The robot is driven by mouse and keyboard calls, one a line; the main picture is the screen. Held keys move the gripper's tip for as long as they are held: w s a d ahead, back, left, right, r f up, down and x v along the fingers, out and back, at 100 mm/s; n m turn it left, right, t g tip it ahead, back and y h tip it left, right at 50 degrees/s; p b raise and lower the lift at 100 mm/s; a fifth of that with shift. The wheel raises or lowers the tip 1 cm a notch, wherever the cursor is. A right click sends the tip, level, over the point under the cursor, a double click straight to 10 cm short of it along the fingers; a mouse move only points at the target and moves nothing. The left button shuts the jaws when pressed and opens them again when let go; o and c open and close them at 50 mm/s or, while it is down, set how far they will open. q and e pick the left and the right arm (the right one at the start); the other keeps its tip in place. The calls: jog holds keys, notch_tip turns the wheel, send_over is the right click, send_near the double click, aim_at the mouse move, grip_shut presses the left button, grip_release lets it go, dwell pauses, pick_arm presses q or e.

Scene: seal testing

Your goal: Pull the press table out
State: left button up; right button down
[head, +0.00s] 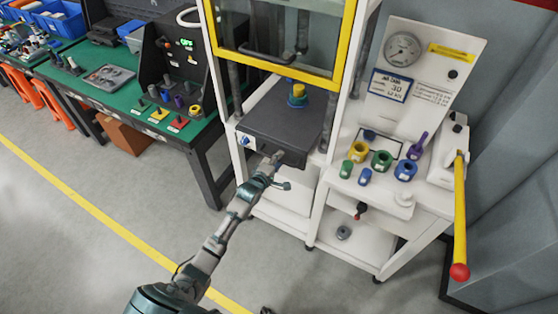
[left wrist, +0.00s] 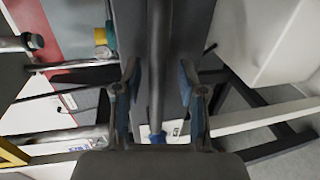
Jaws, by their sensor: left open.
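The press table (head: 268,118) is a dark grey slab in the white press frame, below a yellow-edged guard window. A blue and yellow part (head: 298,93) stands on it. My left gripper (head: 278,170) is at the front edge of the table, by its handle. In the left wrist view, the open fingers of my left gripper (left wrist: 157,95) stand on either side of a grey round bar (left wrist: 156,60), with gaps visible on both sides. The bar appears to be the table's handle. My right gripper is not in view.
Right of the table, a white stand carries coloured ring parts (head: 381,160), a gauge (head: 403,48) and a yellow lever (head: 460,215) with a red knob. A green workbench (head: 150,130) stands at the left. The floor in front is mostly clear.

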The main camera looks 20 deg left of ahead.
pick_arm(q)
jog(key=shift+w, duration=0.1)
grip_shut()
jog(key=shift+f, duration=0.1)
dwell(0.3)
